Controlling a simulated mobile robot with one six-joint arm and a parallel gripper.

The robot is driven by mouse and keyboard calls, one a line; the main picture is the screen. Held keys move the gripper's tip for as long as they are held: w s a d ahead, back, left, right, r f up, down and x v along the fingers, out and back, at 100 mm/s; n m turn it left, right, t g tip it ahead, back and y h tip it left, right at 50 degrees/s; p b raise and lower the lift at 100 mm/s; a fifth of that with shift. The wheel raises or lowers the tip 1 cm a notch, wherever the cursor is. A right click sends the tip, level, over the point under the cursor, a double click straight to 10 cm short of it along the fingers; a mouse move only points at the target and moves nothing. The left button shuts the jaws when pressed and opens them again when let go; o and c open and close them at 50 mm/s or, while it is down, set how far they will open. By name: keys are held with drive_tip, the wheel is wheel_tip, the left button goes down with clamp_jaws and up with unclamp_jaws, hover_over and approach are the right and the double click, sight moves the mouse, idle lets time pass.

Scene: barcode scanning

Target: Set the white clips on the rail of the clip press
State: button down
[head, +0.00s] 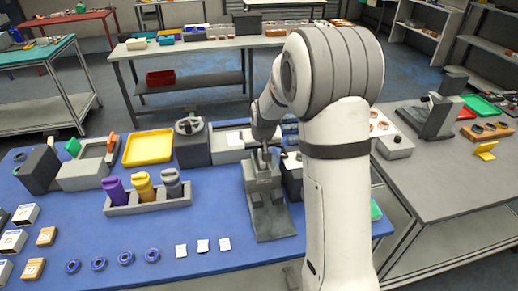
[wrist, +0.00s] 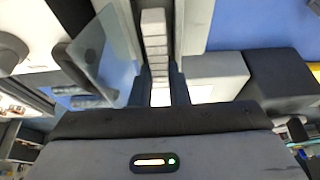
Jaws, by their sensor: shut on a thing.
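My gripper (head: 264,152) is low over a grey stand with a flat base (head: 270,222), which looks like the clip press; my arm hides part of it. In the wrist view my gripper (wrist: 159,98) is shut on a small bright white piece (wrist: 160,97), apparently a white clip. Beyond it a pale segmented strip (wrist: 154,45) runs up the picture, in line with the fingers; it may be the rail. I cannot tell whether the held piece touches it. Three flat white squares (head: 203,246) lie in a row on the blue mat, left of the stand.
A grey holder (head: 150,207) with purple, yellow and grey bottles stands left of the press. Several blue rings (head: 126,258) lie at the front. A yellow tray (head: 148,147) and grey boxes line the back. A second grey table (head: 445,190) is at the right.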

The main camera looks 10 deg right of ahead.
drive_tip(key=shift+s, duration=0.1)
drive_tip(key=shift+f+b, duration=0.5)
drive_tip(key=shift+b, duration=0.15)
drive_tip(key=c, duration=1.7)
unclamp_jaws()
drive_tip(key=shift+s, duration=0.1)
drive_tip(key=shift+r+p, duration=0.65)
drive_tip(key=shift+p, duration=0.25)
drive_tip(key=b+v, duration=0.2)
drive_tip(key=v, duration=0.9)
drive_tip(key=shift+g, duration=0.5)
drive_tip(key=s, duration=1.8)
drive_tip(key=s+r, duration=0.1)
drive_tip(key=s, duration=0.9)
drive_tip(key=shift+r, duration=0.15)
